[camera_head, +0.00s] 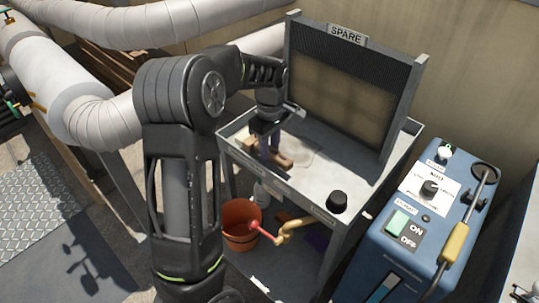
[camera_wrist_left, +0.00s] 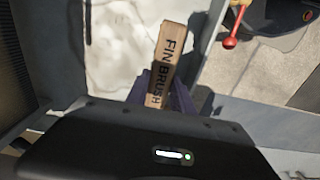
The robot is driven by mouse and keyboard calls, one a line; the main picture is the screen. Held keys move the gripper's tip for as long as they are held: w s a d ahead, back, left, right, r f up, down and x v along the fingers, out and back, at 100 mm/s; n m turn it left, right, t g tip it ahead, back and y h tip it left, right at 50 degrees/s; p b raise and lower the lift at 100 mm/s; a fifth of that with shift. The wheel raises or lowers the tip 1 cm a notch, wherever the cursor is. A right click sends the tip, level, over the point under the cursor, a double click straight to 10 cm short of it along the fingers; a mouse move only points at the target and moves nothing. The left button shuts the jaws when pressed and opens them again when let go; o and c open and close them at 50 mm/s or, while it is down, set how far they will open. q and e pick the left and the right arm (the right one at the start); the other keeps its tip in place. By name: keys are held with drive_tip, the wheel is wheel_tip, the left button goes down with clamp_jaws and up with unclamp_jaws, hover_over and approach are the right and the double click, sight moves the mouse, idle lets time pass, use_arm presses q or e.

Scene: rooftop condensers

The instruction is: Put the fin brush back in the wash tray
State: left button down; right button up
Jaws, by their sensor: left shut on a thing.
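The fin brush (camera_head: 285,160) is a wooden block, and its "FIN BRUSH" lettering shows in the left wrist view (camera_wrist_left: 171,50). My left gripper (camera_head: 268,151) points down over the wash tray and is shut on the brush; its purple fingers (camera_wrist_left: 166,92) flank the wood in the left wrist view. The wash tray (camera_head: 350,186) is a pale, wet-looking flat tray with a raised grey rim. The brush is over its left part, inside the rim. I cannot tell whether it touches the tray floor. Its bristles are hidden. My right gripper is not in view.
A framed coil panel marked SPARE (camera_head: 345,85) stands along the tray's back. A black knob (camera_head: 337,201) is at the front right corner. A blue machine (camera_head: 418,225) stands right.

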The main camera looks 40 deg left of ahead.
sight(270, 149)
use_arm(q)
drive_tip(key=shift+f, duration=1.45)
drive_tip(key=shift+f, duration=0.15)
drive_tip(key=c, duration=1.1)
unclamp_jaws()
wheel_tip(270, 149, up, 12)
drive_tip(key=shift+d+r+p, duration=0.1)
drive_tip(key=shift+r+p, duration=0.1)
drive_tip(key=shift+p, duration=0.6)
